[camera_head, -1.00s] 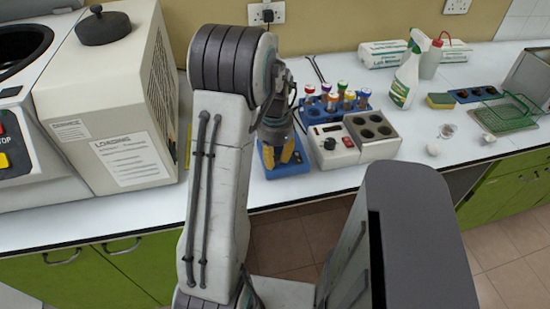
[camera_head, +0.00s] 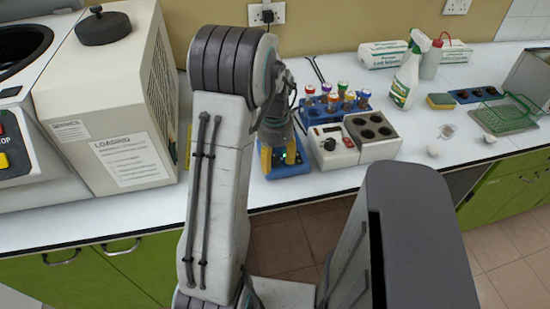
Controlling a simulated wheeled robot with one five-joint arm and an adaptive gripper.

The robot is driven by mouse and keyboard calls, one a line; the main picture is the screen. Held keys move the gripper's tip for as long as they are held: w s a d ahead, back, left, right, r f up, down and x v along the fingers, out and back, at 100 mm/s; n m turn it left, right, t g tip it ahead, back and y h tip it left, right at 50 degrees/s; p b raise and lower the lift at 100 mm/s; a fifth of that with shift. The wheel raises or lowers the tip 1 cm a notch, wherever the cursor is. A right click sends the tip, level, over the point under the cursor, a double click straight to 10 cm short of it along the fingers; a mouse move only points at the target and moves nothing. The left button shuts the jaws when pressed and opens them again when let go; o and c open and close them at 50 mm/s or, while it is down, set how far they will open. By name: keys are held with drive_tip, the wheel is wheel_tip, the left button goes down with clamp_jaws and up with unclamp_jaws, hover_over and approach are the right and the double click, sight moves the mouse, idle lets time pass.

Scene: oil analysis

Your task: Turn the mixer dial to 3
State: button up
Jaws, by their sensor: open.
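A small blue device (camera_head: 290,169), apparently the mixer, sits near the counter's front edge, mostly covered by my gripper. A green light shows on it between the fingers. Its dial and any numbers are hidden or too small to read. My gripper (camera_head: 284,158) points down over this device, with its yellow fingers apart, one to the left and one to the right. I cannot tell whether the fingers touch the dial.
A white block heater (camera_head: 336,155) with a black knob and red switch stands close on the right. Behind it is a blue rack (camera_head: 318,113) of capped tubes. A large white machine (camera_head: 110,110) stands at left. A spray bottle (camera_head: 405,80) is farther right.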

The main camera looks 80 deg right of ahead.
drive_tip(key=shift+r, duration=0.15)
wheel_tip(320, 180, up, 12)
idle(0.7)
drive_tip(key=shift+f, duration=0.2)
drive_tip(key=n+p, duration=0.3)
hover_over(275, 158)
wheel_tip(275, 158, down, 4)
drive_tip(key=shift+f, duration=3.9)
drive_tip(key=shift+c, duration=0.2)
clamp_jaws()
